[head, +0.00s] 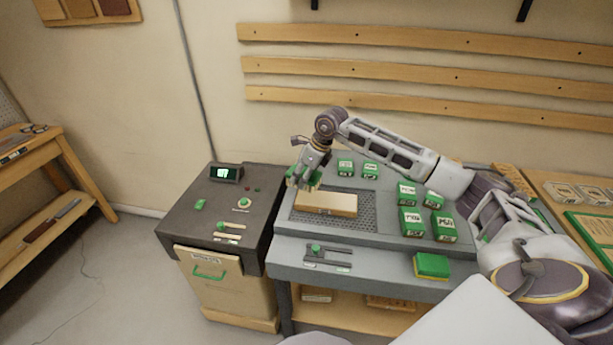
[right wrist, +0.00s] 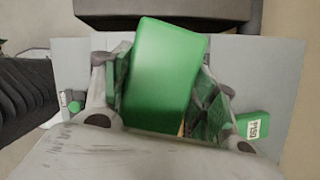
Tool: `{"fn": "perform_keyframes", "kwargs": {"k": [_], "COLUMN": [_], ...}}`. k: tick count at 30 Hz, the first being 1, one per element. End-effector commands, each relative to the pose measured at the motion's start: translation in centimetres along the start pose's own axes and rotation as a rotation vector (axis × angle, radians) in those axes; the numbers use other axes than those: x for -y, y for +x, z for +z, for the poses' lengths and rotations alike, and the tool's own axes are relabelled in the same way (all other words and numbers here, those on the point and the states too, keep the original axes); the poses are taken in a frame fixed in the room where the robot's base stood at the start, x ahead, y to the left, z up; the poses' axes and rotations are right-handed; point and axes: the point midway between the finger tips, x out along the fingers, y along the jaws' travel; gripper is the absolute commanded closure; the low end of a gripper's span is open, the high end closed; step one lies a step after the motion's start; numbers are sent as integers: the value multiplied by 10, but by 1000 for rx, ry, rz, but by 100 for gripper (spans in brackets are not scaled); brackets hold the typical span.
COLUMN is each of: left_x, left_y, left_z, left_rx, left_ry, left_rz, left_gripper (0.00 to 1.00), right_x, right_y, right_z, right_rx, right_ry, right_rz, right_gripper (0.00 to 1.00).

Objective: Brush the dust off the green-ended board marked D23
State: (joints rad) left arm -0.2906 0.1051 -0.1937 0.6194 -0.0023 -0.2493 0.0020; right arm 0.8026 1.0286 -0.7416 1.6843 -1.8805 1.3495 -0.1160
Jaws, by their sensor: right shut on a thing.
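My right gripper (head: 302,180) is shut on a green block (right wrist: 165,75), above the left end of a pale wooden block (head: 327,203). In the right wrist view the green block fills the space between the fingers, and no marking shows on its visible face. The wooden block lies on a dark perforated grate (head: 369,210) and has a small unreadable label on its front. Several green-ended blocks with white labels stand on the bench, such as this one (head: 412,222). I cannot read D23 on any. No dust can be made out. My left gripper is not in view.
A green-topped yellow block (head: 431,266) lies at the bench's front right. A green-knobbed slider (head: 316,249) is at the front. A dark cabinet (head: 215,212) with a small display (head: 225,172) stands left. Bare bench top remains between them.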

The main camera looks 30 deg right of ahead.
Motion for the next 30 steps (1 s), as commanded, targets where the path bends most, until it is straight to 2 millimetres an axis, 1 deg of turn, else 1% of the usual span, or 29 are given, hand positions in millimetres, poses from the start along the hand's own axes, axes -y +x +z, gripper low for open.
{"fn": "perform_keyframes", "kwargs": {"k": [7,15,30], "left_x": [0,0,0], "left_y": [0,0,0], "left_z": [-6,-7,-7], "left_rx": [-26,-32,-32], "left_ry": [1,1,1], "left_rz": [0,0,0], "left_gripper": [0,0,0], "right_x": [1,1,1], "right_y": [-1,0,0], "right_z": [7,8,7], "right_rx": [2,2,1], "right_ry": [-150,-268,-295], "right_rz": [63,112,122], "right_gripper": [61,61,61]}}
